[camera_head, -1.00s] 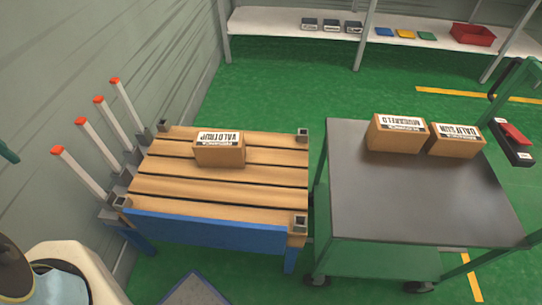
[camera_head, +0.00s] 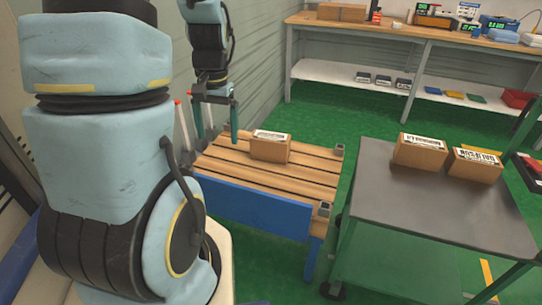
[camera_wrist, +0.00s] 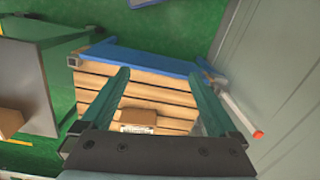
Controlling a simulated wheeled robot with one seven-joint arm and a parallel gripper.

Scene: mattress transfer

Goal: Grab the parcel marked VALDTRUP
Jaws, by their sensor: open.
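The parcel marked VALDTRUP (camera_head: 269,149) is a small brown carton with a white label on top. It sits on the slatted wooden top of a blue-framed stand (camera_head: 222,163). Its lettering is too small to read now but was legible in the earlier head view. In the wrist view the parcel (camera_wrist: 138,120) lies between and beyond the fingers. My gripper (camera_head: 217,138) is open and empty, above the left part of the slats and left of the parcel, apart from it. The green fingers also show in the wrist view (camera_wrist: 165,95).
Two similar cartons (camera_head: 419,152) (camera_head: 474,165) stand on a dark-topped green cart (camera_head: 430,212) to the right. Red-tipped posts (camera_head: 181,125) rise at the stand's left side, near the wall. A workbench (camera_head: 420,33) with a lower shelf is behind. Green floor lies between.

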